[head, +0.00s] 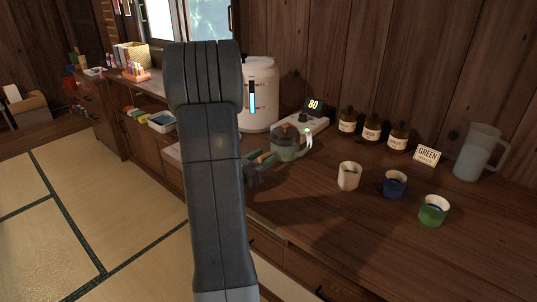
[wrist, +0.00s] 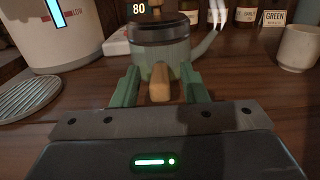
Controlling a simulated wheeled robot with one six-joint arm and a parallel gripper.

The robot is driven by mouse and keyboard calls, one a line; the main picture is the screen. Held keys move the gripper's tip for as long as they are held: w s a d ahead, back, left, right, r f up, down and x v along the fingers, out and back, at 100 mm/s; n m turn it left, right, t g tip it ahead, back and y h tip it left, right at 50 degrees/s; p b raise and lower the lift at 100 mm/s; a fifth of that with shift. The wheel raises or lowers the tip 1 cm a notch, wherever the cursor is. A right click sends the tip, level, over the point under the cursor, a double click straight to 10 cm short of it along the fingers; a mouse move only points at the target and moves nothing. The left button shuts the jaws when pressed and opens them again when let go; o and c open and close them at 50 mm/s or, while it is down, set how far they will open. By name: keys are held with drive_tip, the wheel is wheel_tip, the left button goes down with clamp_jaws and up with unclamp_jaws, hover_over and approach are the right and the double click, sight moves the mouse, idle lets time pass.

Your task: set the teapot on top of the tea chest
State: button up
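The teapot (head: 287,148) has a clear greenish body, a dark lid, a pale spout to the right and a wooden handle towards me. It stands on the wooden counter, and in the wrist view (wrist: 160,45) its top is cut off. My gripper (head: 262,160) is at its handle. In the wrist view the green fingers (wrist: 160,85) are on either side of the wooden handle, with a visible gap on both sides, so they look open around it. My arm hides part of the counter. I cannot pick out a tea chest in either view.
A white water dispenser (head: 258,95) stands behind left, and a white unit reading 80 (head: 312,112) behind the teapot. Several brown jars (head: 371,129) and a GREEN sign (head: 427,155) line the wall. White (head: 348,177), blue (head: 394,185) and green (head: 433,211) cups stand right, near a jug (head: 477,155).

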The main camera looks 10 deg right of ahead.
sight(271, 152)
drive_tip(key=v, duration=0.9)
drive_tip(key=shift+d, duration=0.1)
drive_tip(key=x, duration=1.2)
drive_tip(key=shift+w+f, duration=0.1)
drive_tip(key=shift+w, duration=0.05)
drive_tip(key=shift+r, duration=0.85)
drive_tip(key=shift+f, duration=0.1)
